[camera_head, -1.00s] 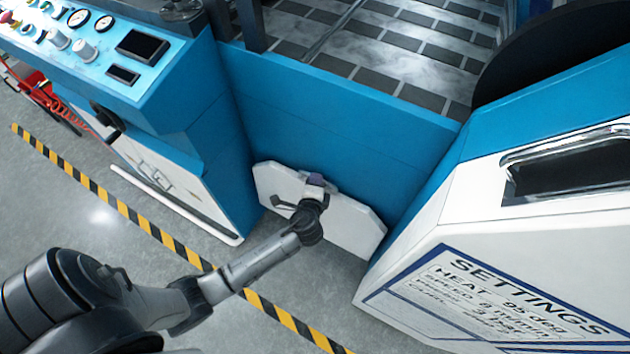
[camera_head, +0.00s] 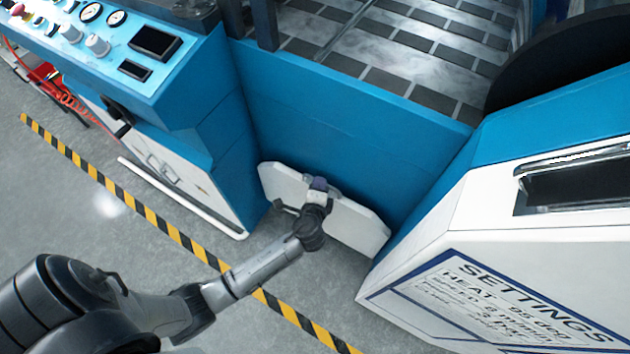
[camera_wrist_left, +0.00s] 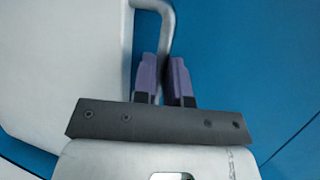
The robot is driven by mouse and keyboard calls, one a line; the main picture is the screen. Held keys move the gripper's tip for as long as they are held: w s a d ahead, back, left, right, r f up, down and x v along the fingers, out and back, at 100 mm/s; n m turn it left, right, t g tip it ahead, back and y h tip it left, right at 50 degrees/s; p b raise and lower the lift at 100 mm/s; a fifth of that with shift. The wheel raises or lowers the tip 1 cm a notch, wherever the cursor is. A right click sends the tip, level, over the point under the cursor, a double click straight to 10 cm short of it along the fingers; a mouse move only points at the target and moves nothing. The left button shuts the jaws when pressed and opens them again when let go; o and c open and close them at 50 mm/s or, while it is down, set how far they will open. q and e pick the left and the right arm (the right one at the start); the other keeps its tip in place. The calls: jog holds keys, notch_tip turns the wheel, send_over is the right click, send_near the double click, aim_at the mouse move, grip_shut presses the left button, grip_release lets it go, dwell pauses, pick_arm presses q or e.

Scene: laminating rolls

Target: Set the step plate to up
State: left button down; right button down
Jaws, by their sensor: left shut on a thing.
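The step plate (camera_head: 350,224) is a white panel with cut corners, standing up against the lower blue front of the machine. It also fills the left of the left wrist view (camera_wrist_left: 60,70). A grey handle bar (camera_wrist_left: 169,30) on its edge runs down between the purple fingers. My left gripper (camera_head: 319,184) is at the plate's upper edge, and it shows in the left wrist view (camera_wrist_left: 166,78) shut on the handle. The arm hides part of the plate's middle. My right gripper is not in view.
A control cabinet (camera_head: 160,130) with knobs and gauges stands to the left. A white and blue unit (camera_head: 530,260) with a settings sign stands to the right. A yellow-black floor stripe (camera_head: 160,222) crosses the grey floor, which is clear in front.

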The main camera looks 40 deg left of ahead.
pick_arm(q)
jog(key=c, duration=1.4)
grip_release()
jog(key=shift+f, duration=0.1)
jog(key=shift+c, duration=0.2)
jog(key=p+v, duration=0.4)
jog(key=v, duration=1)
